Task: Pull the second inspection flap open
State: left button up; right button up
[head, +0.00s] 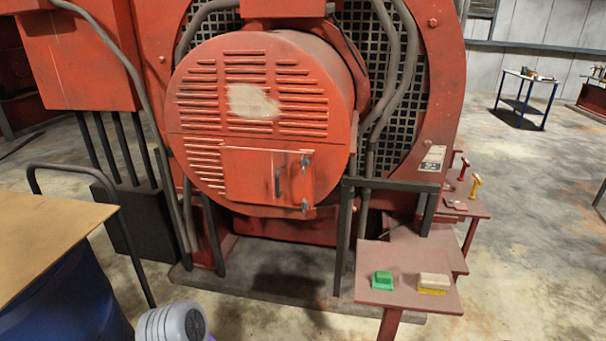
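A red rectangular flap (250,174) with a dark upright handle (278,182) is set low in the front of a large round red engine housing (205,100). It looks shut, with its edges lying against the housing. Small metal fittings show along its right side, at the top and bottom corners. It is the only flap I can make out, and I cannot tell whether it is the second one. Neither of my grippers is in view.
A red shelf (390,262) at front right holds a green block (382,281) and a cream and yellow block (433,284). A wooden-topped table (40,235) fills the left foreground. Dark posts (343,235) stand right of the housing.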

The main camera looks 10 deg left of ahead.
aim_at(264, 182)
jog(key=u, duration=0.4)
jog(key=i, duration=0.8)
jog(key=u, duration=0.7)
